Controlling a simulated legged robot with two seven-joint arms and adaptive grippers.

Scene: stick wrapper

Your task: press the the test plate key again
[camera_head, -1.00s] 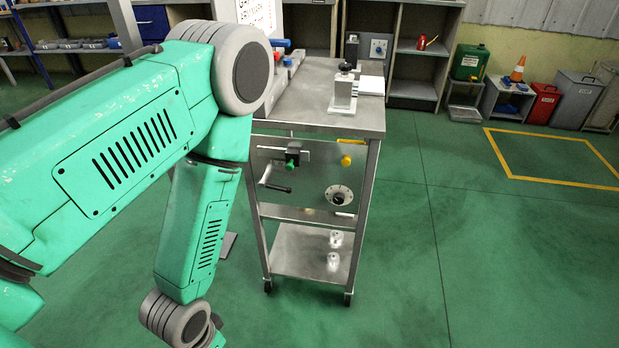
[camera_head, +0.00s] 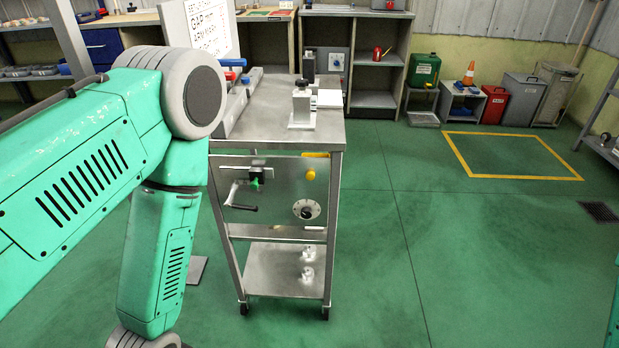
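A steel cart (camera_head: 270,137) stands ahead of me. On its top are a small upright device with a black knob (camera_head: 302,100) and a white plate (camera_head: 329,98) beside it. I cannot tell which part is the test plate key. The cart's front panel carries a green-and-black clamp (camera_head: 256,177), a crank handle (camera_head: 238,206), a yellow knob (camera_head: 310,175) and a round dial (camera_head: 306,209). My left arm crosses the left side, covering part of the cart's surroundings. Its gripper is out of frame, below the picture. My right gripper is not in view.
A white board with lettering (camera_head: 211,28) stands behind the cart's left side. Shelves (camera_head: 378,62) line the back wall. A red bin (camera_head: 494,105), a grey bin (camera_head: 522,100) and an orange cone (camera_head: 468,74) stand back right. Green floor (camera_head: 480,250) right of the cart is clear.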

